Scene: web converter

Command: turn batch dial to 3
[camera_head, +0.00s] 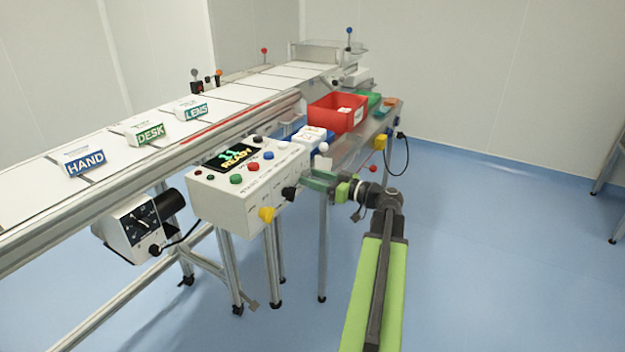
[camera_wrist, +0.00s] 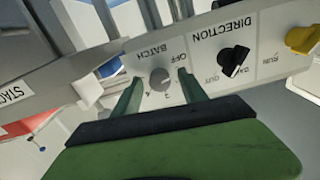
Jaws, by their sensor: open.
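The batch dial (camera_wrist: 159,78) is a round grey knob on a white panel in the wrist view, beneath an upside-down BATCH label. OFF and a few small numbers are printed around it; its exact setting is too small to tell. My gripper (camera_wrist: 158,84) is open, with one green finger on each side of the dial. I cannot tell whether the fingers touch it. In the head view my gripper (camera_head: 316,181) is at the right end of the white control box (camera_head: 222,200), and the dial is hidden there.
The black direction knob (camera_wrist: 233,61) and yellow run knob (camera_wrist: 302,39) stick out beside the batch dial. A red bin (camera_head: 338,114) stands behind the box. The conveyor (camera_head: 105,150) runs along the left. Open blue floor (camera_head: 480,250) lies to the right.

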